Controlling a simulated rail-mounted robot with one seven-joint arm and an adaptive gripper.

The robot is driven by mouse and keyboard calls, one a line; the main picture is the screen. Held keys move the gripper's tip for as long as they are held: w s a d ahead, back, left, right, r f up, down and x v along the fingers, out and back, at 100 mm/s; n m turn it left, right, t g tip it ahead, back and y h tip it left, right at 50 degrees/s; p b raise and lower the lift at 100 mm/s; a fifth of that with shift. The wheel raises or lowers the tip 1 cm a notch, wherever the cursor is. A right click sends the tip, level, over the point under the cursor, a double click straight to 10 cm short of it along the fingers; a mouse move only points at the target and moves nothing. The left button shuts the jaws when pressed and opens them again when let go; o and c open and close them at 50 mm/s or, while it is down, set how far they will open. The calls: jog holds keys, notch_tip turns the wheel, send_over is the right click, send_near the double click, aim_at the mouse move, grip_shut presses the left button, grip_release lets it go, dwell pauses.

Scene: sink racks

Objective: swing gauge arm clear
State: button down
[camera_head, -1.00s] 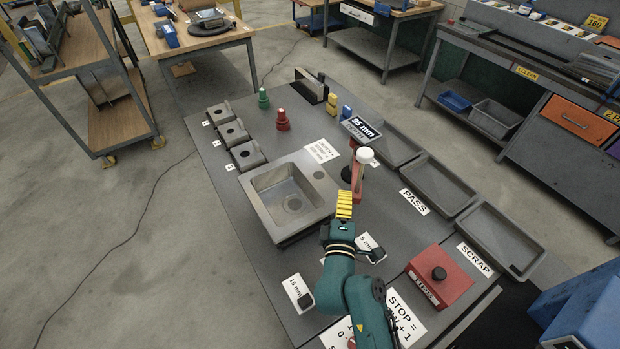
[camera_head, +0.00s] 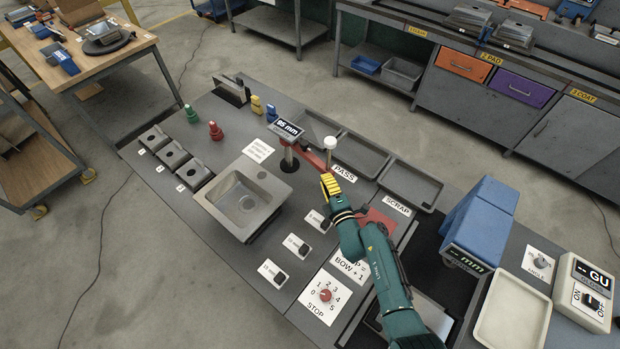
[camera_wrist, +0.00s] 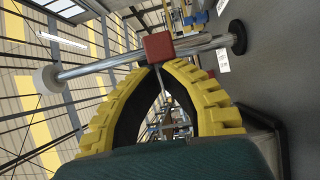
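The gauge arm (camera_head: 314,159) is a red bar reaching from the post under the 95 mm display (camera_head: 288,129) toward the PASS label. An upright metal pin with a white knob (camera_head: 330,143) stands at its outer end. In the wrist view a metal rod (camera_wrist: 100,67) with a white knob (camera_wrist: 46,79) and a black disc (camera_wrist: 238,37) passes through a red block (camera_wrist: 158,46). My gripper (camera_head: 327,180) is at the bar's outer end; its yellow fingers (camera_wrist: 163,66) converge at the tips, just short of the red block. I cannot tell whether they touch it.
A grey sink (camera_head: 204,196) lies left of my gripper. Grey trays (camera_head: 438,183) lie to the right, by the PASS label (camera_head: 343,173) and SCRAP label (camera_head: 397,205). A partly hidden red box (camera_head: 376,220) is close beside my arm. Red (camera_head: 216,134) and green (camera_head: 191,117) pegs stand farther back.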

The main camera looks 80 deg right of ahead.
jog(key=shift+s+d+f, duration=0.1)
jog(key=shift+s+d, duration=1)
jog(key=shift+d, duration=0.2)
jog(key=p, duration=0.3)
send_near(334, 174)
jog(key=s+d, duration=0.3)
jog(key=shift+d, duration=0.15)
